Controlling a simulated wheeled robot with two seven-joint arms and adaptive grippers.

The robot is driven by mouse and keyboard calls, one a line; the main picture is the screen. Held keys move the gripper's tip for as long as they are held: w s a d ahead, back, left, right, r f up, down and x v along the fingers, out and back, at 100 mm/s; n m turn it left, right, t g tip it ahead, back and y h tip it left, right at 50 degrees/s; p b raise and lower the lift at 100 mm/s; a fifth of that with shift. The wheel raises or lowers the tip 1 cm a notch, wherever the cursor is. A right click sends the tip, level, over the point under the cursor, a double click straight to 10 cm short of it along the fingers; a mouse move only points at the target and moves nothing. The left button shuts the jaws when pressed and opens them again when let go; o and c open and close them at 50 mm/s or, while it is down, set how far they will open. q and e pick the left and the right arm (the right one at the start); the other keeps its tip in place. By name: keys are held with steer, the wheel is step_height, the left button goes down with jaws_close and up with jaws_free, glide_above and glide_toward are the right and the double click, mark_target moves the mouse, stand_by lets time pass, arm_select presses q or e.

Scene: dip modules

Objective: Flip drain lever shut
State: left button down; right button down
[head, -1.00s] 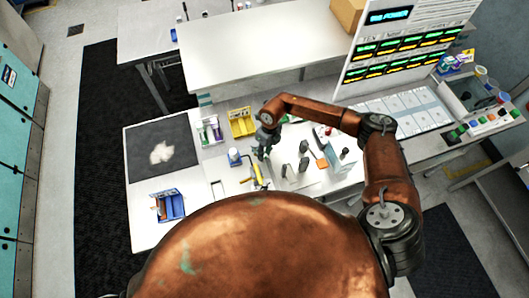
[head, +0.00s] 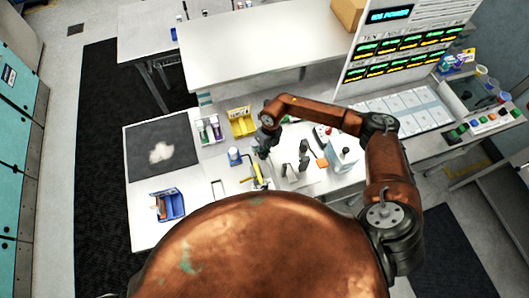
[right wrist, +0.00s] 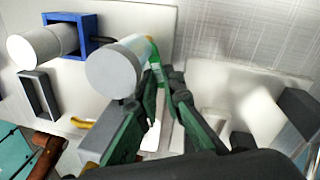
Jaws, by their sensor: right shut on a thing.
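My right gripper (head: 262,154) reaches down over the white bench from the right, above a yellow-handled fixture (head: 257,172). In the right wrist view its dark green fingers (right wrist: 166,84) are close together beside a pale cylinder (right wrist: 112,72). A small green and orange piece (right wrist: 153,62), which I take for the drain lever, shows at the fingertips. The fingers partly hide it, and its exact angle cannot be told. My left gripper is not in view.
A yellow bin (head: 241,121) and a tray of tubes (head: 210,130) stand behind the gripper. A blue box (head: 169,205) is at the front left. Dark posts (head: 303,155) and a pale blue block (head: 342,153) stand close on the right.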

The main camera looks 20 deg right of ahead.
stand_by(0.3)
steer(key=c, duration=2)
jaws_free()
steer(key=shift+c, duration=0.2)
step_height(320, 180, up, 12)
steer(key=d, duration=0.1)
steer(key=shift+w+d, duration=0.35)
steer(key=shift+f, duration=0.1)
